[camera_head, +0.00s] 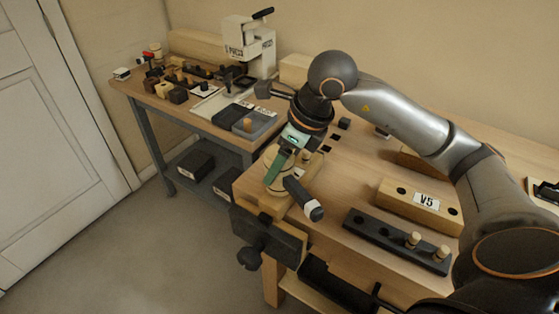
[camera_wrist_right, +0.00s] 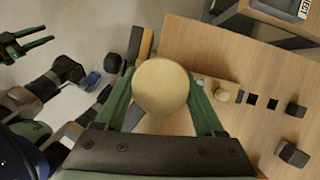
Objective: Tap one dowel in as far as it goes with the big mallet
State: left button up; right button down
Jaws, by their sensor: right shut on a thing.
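My right gripper (camera_head: 284,165) is shut on the big mallet (camera_head: 277,181); its pale wooden head shows between the green fingers, and its round face fills the middle of the right wrist view (camera_wrist_right: 161,87). A dark handle-like piece (camera_head: 301,196) with a pale band sticks out beside it. A dowel (camera_wrist_right: 222,94) stands in a light wooden piece beside the right finger; it also shows in the head view (camera_head: 305,157), apart from the mallet. Its depth is hard to tell. My left gripper (camera_wrist_right: 33,43) is open and empty at the left of the right wrist view.
A dark vise (camera_head: 270,238) is at the bench's near left corner. A side table (camera_head: 193,106) with a white press (camera_head: 249,50) stands at the back left.

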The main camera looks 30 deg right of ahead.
notch_tip(320, 180, up, 2)
jog(key=shift+r+p, duration=0.1)
jog(key=shift+p, duration=0.75)
notch_tip(320, 180, down, 3)
jog(key=b, duration=0.2)
jog(key=shift+r+b, duration=0.2)
jog(key=shift+b, duration=0.15)
jog(key=shift+r+p, duration=1)
jog(key=shift+r, duration=0.25)
jog(key=shift+r, duration=0.1)
notch_tip(320, 180, up, 5)
jog(key=p, duration=0.4)
